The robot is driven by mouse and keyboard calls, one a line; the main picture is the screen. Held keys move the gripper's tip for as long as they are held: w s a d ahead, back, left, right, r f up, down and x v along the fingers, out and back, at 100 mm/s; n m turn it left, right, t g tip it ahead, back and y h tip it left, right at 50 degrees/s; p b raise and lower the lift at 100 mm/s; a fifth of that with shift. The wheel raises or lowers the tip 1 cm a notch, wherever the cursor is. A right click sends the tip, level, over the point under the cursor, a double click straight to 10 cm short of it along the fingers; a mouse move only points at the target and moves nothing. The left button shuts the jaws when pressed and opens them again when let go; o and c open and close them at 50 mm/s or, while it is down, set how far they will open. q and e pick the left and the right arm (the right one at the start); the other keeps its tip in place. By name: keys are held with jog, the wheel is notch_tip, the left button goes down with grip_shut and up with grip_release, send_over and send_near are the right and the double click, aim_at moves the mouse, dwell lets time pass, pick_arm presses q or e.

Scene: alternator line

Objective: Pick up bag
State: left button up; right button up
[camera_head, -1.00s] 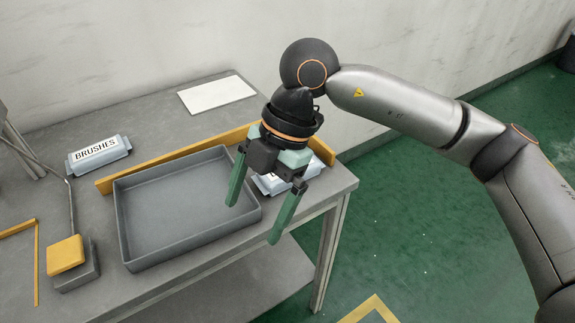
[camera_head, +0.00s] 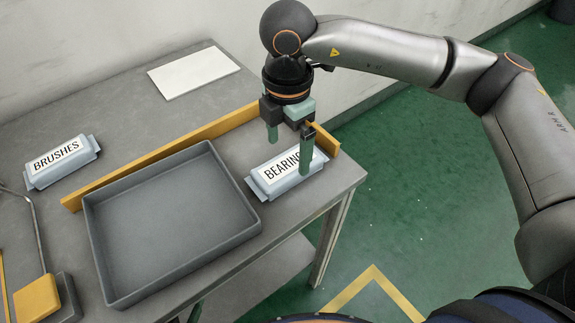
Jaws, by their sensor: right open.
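A pale blue-grey bag labelled "BEARING…" (camera_head: 277,179) lies on the grey table near its right edge; the end of its label is hidden by a finger of my right gripper. A similar bag labelled "BRUSHES" (camera_head: 58,164) lies at the left. My right gripper (camera_head: 289,155) is open and points down at the bearing bag. One green finger is at the bag's far side and the other is in front of its right part. I cannot tell whether either finger touches the bag. My left gripper is not in view.
An empty grey tray (camera_head: 172,278) stands left of the bearing bag. A yellow rail (camera_head: 160,155) runs behind the tray and bag. A white sheet (camera_head: 193,74) lies at the back. A yellow-topped block (camera_head: 37,298) is at lower left. The table's right edge is close to the bag.

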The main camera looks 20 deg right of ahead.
aim_at(288, 164)
notch_tip(288, 164, down, 6)
jog(key=shift+w+r, duration=0.15)
jog(key=shift+c, duration=0.2)
jog(key=shift+r, duration=0.1)
jog(key=c, duration=1.4)
